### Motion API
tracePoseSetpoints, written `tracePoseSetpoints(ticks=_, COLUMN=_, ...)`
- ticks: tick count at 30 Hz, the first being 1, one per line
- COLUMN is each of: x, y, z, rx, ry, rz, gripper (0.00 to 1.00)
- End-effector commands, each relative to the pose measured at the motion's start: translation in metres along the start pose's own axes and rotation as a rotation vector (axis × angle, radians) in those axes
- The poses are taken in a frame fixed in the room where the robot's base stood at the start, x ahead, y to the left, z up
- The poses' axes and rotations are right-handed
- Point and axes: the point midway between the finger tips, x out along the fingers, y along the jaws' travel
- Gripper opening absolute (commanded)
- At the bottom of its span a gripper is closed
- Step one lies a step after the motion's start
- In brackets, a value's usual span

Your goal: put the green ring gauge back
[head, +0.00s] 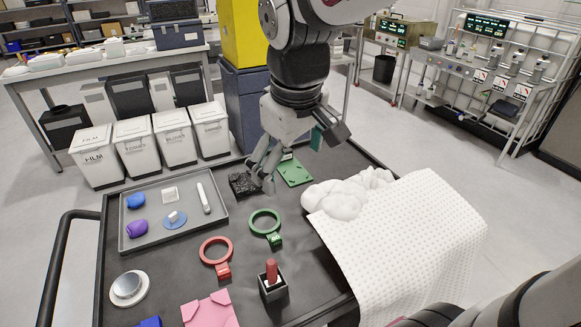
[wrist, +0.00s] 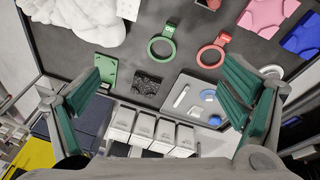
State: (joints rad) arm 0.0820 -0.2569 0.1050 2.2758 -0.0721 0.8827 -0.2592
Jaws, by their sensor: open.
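The green ring gauge (head: 253,228) lies flat on the dark cart top, its handle block toward the front right. It also shows in the wrist view (wrist: 151,51), near the top middle. My gripper (head: 297,152) is over the far part of the cart, beyond the ring and above it. In the wrist view my gripper (wrist: 165,85) has its green-padded fingers wide apart with nothing between them. A flat green plate (head: 294,172) and a black textured block (head: 243,184) lie below my gripper, behind the ring.
A red ring gauge (head: 203,250) lies left of the green one. A red peg (head: 271,272) stands in a dark holder in front. A grey tray (head: 150,245) with small items is at left. White cloth (head: 410,230) and a lumpy white bundle (head: 340,200) cover the right side.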

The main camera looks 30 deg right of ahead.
Motion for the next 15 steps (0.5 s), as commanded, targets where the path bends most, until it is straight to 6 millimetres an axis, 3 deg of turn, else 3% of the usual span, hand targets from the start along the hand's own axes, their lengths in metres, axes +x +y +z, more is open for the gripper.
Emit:
tracePoseSetpoints(ticks=3, x=-0.024, y=-0.010, z=0.035, rx=0.104, ry=0.062, rz=0.008, gripper=0.91)
tracePoseSetpoints(ticks=9, x=-0.042, y=-0.026, z=0.082, rx=0.252, ry=0.145, rz=-0.012, gripper=0.91)
tracePoseSetpoints(ticks=15, x=-0.045, y=-0.034, z=0.104, rx=0.324, ry=0.183, rz=-0.033, gripper=0.91)
